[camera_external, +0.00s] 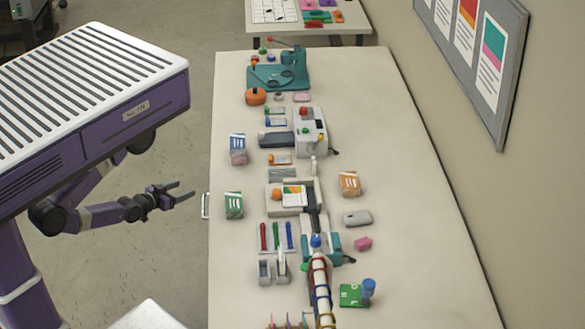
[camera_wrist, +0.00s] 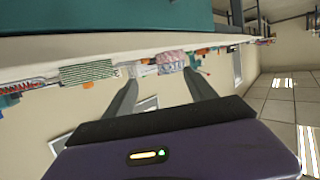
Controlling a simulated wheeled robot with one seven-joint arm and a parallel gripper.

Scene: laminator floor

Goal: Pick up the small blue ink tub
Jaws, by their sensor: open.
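A very small blue tub (camera_external: 271,57) stands at the far end of the long table, beside the teal press; it is too small to be sure that it is the ink tub. Small green and red tubs are close to it. I cannot pick out the blue tub in the wrist view. My gripper (camera_external: 187,190) is open and empty, off the table's left edge and far from the tub. In the wrist view, my two fingers (camera_wrist: 163,88) are spread apart with nothing held between them.
The long table (camera_external: 420,220) carries a teal press (camera_external: 295,70), an orange pot (camera_external: 256,97), a white machine (camera_external: 311,130) and several packets, including a green one (camera_external: 234,205). A metal handle (camera_external: 205,206) sticks out from its left edge. Its right side is mostly clear.

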